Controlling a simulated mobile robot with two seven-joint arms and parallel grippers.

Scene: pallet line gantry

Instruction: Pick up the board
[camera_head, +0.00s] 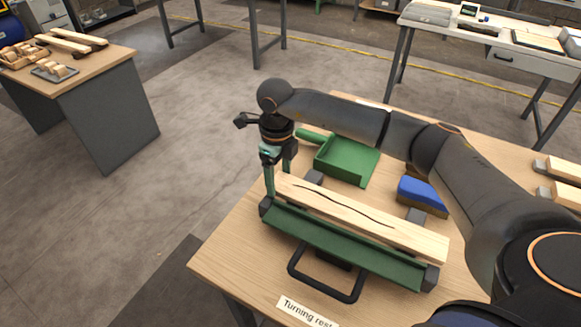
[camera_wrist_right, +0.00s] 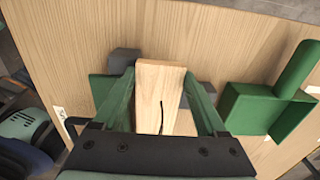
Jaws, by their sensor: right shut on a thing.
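The board (camera_head: 350,213) is a long pale wooden plank with a dark wavy crack along it. It lies along a green turning rest (camera_head: 345,250) with dark end blocks and a black handle, on the wooden table. My right gripper (camera_head: 278,190) points down at the board's left end, one finger on each side, shut on it. In the right wrist view the board (camera_wrist_right: 160,98) sits between the two green fingers (camera_wrist_right: 160,100). I cannot tell whether it is lifted off the rest. My left gripper is not in view.
Behind the board are a green dustpan (camera_head: 345,160) and a blue-topped brush or block (camera_head: 422,193). A "Turning rest" label (camera_head: 306,312) is at the front edge. More wooden pieces (camera_head: 562,182) lie at the right. Another table (camera_head: 80,75) stands at the far left.

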